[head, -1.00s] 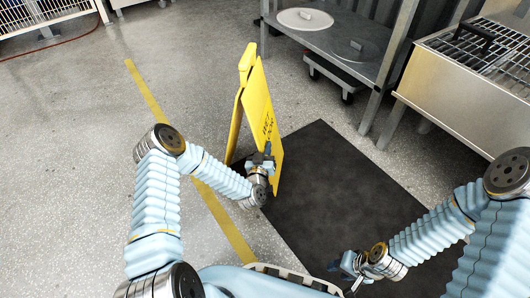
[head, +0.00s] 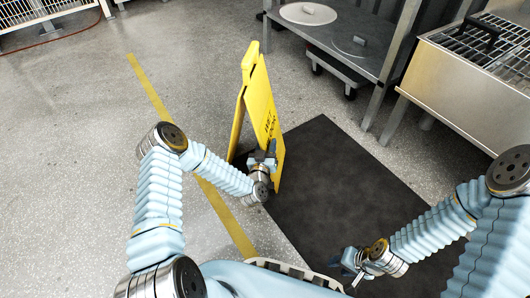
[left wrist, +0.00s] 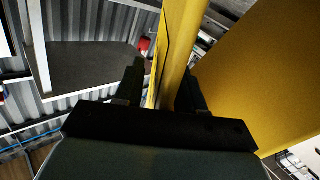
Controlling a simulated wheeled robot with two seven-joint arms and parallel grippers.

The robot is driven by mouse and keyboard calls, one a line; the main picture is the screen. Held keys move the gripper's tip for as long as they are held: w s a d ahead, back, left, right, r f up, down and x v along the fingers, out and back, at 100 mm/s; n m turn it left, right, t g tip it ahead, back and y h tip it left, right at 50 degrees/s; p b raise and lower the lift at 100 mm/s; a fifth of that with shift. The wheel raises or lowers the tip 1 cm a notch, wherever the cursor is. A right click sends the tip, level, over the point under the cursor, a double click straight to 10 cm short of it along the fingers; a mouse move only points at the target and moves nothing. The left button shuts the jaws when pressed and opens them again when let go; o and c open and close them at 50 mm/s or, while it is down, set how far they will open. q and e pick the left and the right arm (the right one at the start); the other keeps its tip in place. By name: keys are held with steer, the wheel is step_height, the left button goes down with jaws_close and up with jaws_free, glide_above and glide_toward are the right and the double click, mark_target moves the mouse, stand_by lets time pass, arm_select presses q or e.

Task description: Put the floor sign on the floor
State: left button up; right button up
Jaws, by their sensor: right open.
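The yellow floor sign (head: 262,100) stands upright with its two panels spread, at the left edge of the dark mat. Its lower edges appear to be at floor level; the contact is partly hidden by my left arm. My left gripper (head: 262,156) is at the lower part of the lettered panel. In the left wrist view, its fingers (left wrist: 160,90) are apart, with the edge of a yellow panel (left wrist: 182,40) between them and a narrow gap beside the left finger. My right gripper (head: 345,262) is open and empty, low over the mat's near end.
The dark mat (head: 345,185) lies right of the sign. A yellow floor line (head: 150,87) runs to its left. A steel shelf table (head: 350,60) with a round lid and a metal unit (head: 450,85) stand at the back right. The floor at left is clear.

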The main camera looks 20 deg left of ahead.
arm_select(q)
steer(key=s+d+p, duration=0.1)
steer(key=s, duration=1)
steer(key=s+d+f+m+g+h, duration=0.3)
steer(key=s+d+f+g+h, duration=0.35)
steer(key=d+g, duration=0.2)
steer(key=s+a+n+g, duration=0.1)
steer(key=s+g, duration=0.7)
steer(key=s, duration=0.5)
steer(key=shift+s+f, duration=0.15)
steer(key=shift+s, duration=0.2)
steer(key=shift+d+g, duration=0.1)
steer(key=shift+g, duration=0.15)
